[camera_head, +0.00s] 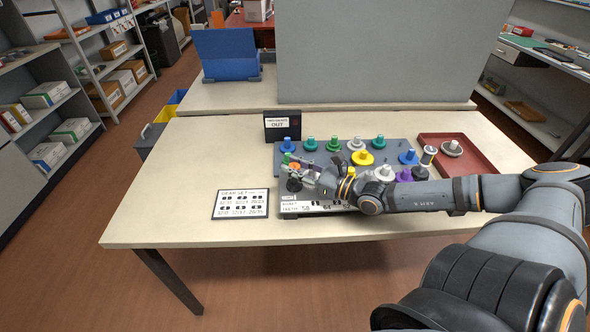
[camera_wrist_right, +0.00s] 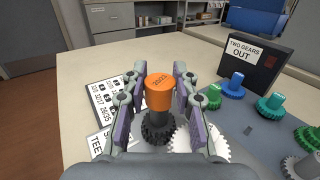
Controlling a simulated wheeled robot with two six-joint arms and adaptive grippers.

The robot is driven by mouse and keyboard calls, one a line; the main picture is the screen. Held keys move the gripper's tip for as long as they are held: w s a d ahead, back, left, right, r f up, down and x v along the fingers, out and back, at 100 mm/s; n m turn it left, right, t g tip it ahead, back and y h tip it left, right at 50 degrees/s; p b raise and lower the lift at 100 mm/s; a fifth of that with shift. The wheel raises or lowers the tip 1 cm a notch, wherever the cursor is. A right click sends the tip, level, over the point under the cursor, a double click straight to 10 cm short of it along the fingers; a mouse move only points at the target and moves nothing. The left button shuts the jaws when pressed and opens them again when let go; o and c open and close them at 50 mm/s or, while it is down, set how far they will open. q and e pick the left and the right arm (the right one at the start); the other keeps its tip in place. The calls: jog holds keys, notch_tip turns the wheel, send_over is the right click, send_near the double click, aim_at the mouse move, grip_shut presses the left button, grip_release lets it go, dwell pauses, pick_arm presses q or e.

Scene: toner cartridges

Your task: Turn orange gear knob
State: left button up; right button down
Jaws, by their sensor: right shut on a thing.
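The orange gear knob (camera_wrist_right: 160,92) stands upright between the fingers of my right gripper (camera_wrist_right: 160,100) in the right wrist view. It tops a black gear (camera_wrist_right: 158,133), and a white gear (camera_wrist_right: 203,143) lies beside it. In the head view the orange knob (camera_head: 295,166) shows as a small spot by my right gripper (camera_head: 303,174), at the left end of the gear row. My right gripper is shut on the knob, with a finger on each side. My left gripper is not in view.
A black sign (camera_head: 282,126) reading "OUT" stands behind the grey gear board (camera_head: 318,146). Several coloured gears with knobs stand on the board. A printed gear card (camera_head: 240,204) lies to the left. A red tray (camera_head: 486,167) is at the right. The table's left part is clear.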

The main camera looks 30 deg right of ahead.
jog(key=shift+f+n+g+y+b, duration=0.1)
jog(key=shift+n+g+y+b, duration=0.2)
jog(key=shift+n+g+y, duration=0.4)
jog(key=shift+y, duration=0.3)
jog(key=shift+n+y, duration=0.3)
jog(key=shift+y, duration=0.1)
jog(key=shift+n+g+y+b, duration=0.3)
jog(key=shift+g+b, duration=0.1)
jog(key=shift+n+g+y+b, duration=0.3)
jog(key=shift+n+g+y, duration=0.1)
jog(key=shift+y, duration=0.1)
jog(key=c, duration=1)
grip_release()
